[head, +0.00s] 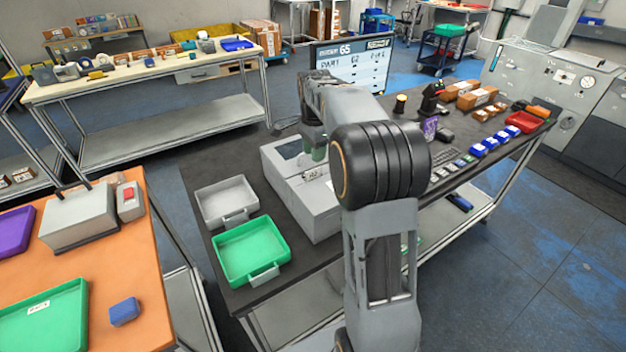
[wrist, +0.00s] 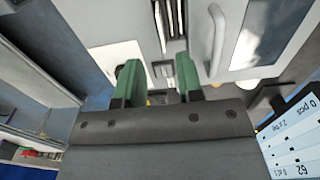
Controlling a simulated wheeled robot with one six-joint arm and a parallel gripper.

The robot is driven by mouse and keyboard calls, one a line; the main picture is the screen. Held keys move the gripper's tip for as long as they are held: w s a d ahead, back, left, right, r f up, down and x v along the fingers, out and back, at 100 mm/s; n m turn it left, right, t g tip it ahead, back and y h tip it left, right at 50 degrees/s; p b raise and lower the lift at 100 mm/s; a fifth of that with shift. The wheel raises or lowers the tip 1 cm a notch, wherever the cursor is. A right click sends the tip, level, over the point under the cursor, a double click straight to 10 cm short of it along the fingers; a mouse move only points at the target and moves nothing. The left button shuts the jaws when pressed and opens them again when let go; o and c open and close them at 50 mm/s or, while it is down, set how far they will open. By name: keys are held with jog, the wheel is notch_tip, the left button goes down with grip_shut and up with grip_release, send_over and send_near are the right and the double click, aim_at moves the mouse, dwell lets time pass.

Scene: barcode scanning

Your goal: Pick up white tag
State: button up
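A small white tag-like piece with dark marks (head: 312,174) shows at the top of the grey box-shaped machine (head: 298,200), just below my gripper. It is too small to read, and I cannot tell whether it is the task's tag. My gripper (head: 318,152) is over the machine, partly hidden by my arm in the head view. In the wrist view its two green fingers (wrist: 158,82) stand apart with a gap between them. I see nothing clearly gripped. Pale and metallic surfaces lie beyond the fingertips.
A grey tray (head: 226,200) and a green tray (head: 252,250) sit left of the machine on the dark table. A monitor (head: 350,65) stands behind. Blue items (head: 490,145), a red bin (head: 523,122) and cardboard boxes (head: 477,98) are at right. An orange table (head: 130,270) is at left.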

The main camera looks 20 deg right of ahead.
jog(key=shift+a+f+p, duration=0.2)
jog(key=shift+f+p, duration=0.2)
jog(key=shift+f, duration=2.4)
grip_shut()
